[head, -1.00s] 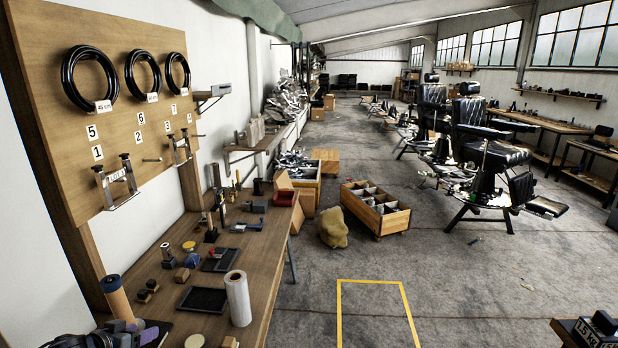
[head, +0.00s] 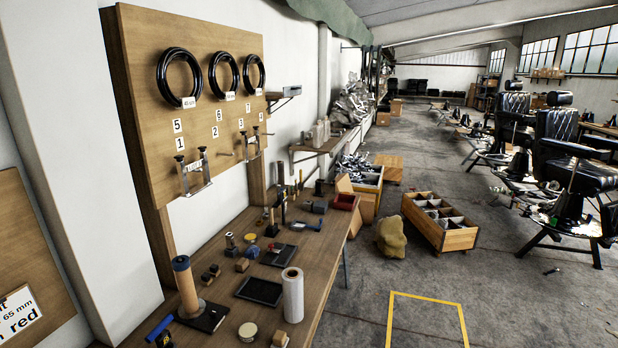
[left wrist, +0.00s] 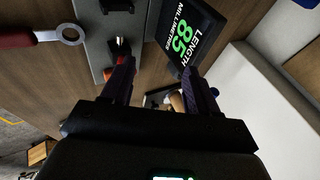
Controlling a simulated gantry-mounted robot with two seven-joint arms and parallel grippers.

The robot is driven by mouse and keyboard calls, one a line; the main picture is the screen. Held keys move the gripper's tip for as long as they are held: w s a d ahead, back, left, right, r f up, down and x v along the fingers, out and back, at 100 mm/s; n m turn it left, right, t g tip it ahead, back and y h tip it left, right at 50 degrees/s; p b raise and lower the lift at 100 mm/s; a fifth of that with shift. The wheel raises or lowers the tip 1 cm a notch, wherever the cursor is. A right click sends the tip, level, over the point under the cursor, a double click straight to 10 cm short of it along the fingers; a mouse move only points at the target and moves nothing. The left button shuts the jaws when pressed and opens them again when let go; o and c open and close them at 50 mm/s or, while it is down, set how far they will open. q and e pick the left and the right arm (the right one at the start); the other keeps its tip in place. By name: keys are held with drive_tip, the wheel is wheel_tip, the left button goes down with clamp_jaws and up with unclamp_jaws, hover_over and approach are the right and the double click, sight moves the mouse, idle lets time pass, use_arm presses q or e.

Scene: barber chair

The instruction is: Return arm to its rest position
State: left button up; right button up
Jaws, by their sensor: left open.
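My left gripper (left wrist: 157,72) shows in the left wrist view, its two dark fingers apart with nothing held between them. A dark display (left wrist: 193,38) reading "LENGTH 85 MILLIMETRES" in green lies beyond the right finger. A grey plate (left wrist: 97,40) with a small orange-red part lies beyond the left finger. A tool with a red handle and a metal ring end (left wrist: 70,34) is at the upper left. Neither gripper appears in the head view, and my right gripper is in no view.
The wooden workbench (head: 215,300) carries a white roll (head: 292,295), a black tray (head: 259,291), an upright tan cylinder (head: 186,284) and small tools. A pegboard (head: 205,120) with black rings stands behind. Open floor (head: 385,275) lies right of the bench.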

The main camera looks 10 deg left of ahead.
use_arm(q)
drive_tip(key=s+d+f+h, duration=0.1)
drive_tip(key=s+d, duration=0.3)
drive_tip(key=d, duration=0.1)
drive_tip(key=s+d+f+h, duration=0.1)
drive_tip(key=s+d+f, duration=0.1)
drive_tip(key=s+d, duration=0.2)
drive_tip(key=s+d+f+m+h, duration=0.1)
drive_tip(key=s+d+f, duration=0.1)
drive_tip(key=s+d, duration=0.2)
drive_tip(key=shift+s+d+f, duration=0.1)
drive_tip(key=shift+d, duration=0.75)
drive_tip(key=shift+h, duration=0.7)
drive_tip(key=s+d, duration=0.1)
drive_tip(key=s, duration=0.1)
drive_tip(key=s+d, duration=0.3)
drive_tip(key=shift+s+d+r, duration=0.3)
drive_tip(key=shift+s+d, duration=0.05)
drive_tip(key=shift+s, duration=0.05)
drive_tip(key=s+d+r+h, duration=0.1)
drive_tip(key=s+d+r, duration=0.25)
drive_tip(key=s, duration=0.25)
wheel_tip(320, 180, up, 27)
drive_tip(key=p, duration=2.7)
drive_tip(key=shift+s+d+f, duration=0.15)
drive_tip(key=shift+s+d, duration=0.1)
drive_tip(key=shift+s, duration=0.05)
